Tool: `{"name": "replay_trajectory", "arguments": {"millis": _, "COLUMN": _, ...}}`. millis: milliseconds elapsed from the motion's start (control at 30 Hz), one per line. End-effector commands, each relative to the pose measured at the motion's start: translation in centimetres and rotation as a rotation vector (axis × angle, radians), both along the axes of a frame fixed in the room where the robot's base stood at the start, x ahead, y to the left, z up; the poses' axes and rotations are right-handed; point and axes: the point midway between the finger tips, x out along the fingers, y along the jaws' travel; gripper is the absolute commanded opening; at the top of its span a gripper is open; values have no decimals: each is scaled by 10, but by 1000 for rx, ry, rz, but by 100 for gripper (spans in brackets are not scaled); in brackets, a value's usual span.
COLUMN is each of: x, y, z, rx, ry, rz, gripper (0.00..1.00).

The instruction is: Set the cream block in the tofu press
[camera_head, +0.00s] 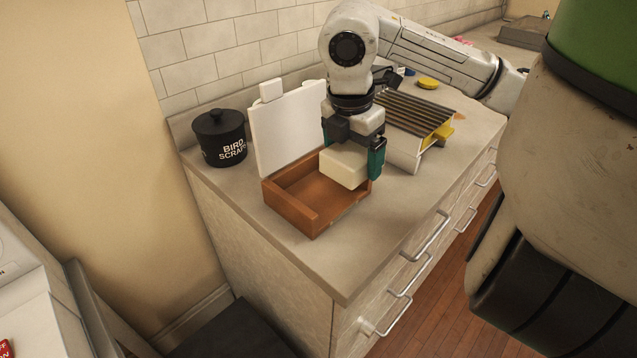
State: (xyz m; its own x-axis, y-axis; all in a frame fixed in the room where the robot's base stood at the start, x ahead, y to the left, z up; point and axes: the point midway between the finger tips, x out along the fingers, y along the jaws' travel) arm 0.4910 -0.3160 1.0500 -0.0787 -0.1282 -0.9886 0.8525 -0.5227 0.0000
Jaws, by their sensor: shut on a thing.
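The cream block (342,167) is held in my gripper (354,160), whose green fingers grip its sides. The block is over the right part of a brown open box (286,216) with a white upright panel (282,130) at its back, which looks like the tofu press. The left part of the box's floor is bare. I cannot tell whether the block's underside touches the box. The block hides the box's back right part.
A black canister (220,138) marked "BIRD SCRAPS" stands left of the box. A ribbed dark rack with yellow ends (418,112) stands to the right. A yellow round thing (428,83) lies farther back. The counter's front strip (345,262) is clear.

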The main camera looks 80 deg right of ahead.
Motion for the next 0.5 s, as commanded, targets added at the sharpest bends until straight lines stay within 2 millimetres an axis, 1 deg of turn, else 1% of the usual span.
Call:
{"name": "replay_trajectory", "arguments": {"millis": 33, "x": 12, "y": -3, "z": -3, "rx": 4, "ry": -1, "rz": 2, "gripper": 47}}
{"name": "replay_trajectory", "arguments": {"millis": 67, "x": 18, "y": -6, "z": -6, "rx": 4, "ry": 0, "rz": 2, "gripper": 47}}
{"name": "replay_trajectory", "arguments": {"millis": 200, "x": 37, "y": -13, "z": -32, "rx": 5, "ry": 0, "rz": 1, "gripper": 47}}
{"name": "replay_trajectory", "arguments": {"millis": 333, "x": 50, "y": -18, "z": -49, "rx": 2, "ry": 0, "rz": 1, "gripper": 47}}
{"name": "replay_trajectory", "arguments": {"millis": 500, "x": 57, "y": -21, "z": -59, "rx": 2, "ry": -1, "rz": 0, "gripper": 47}}
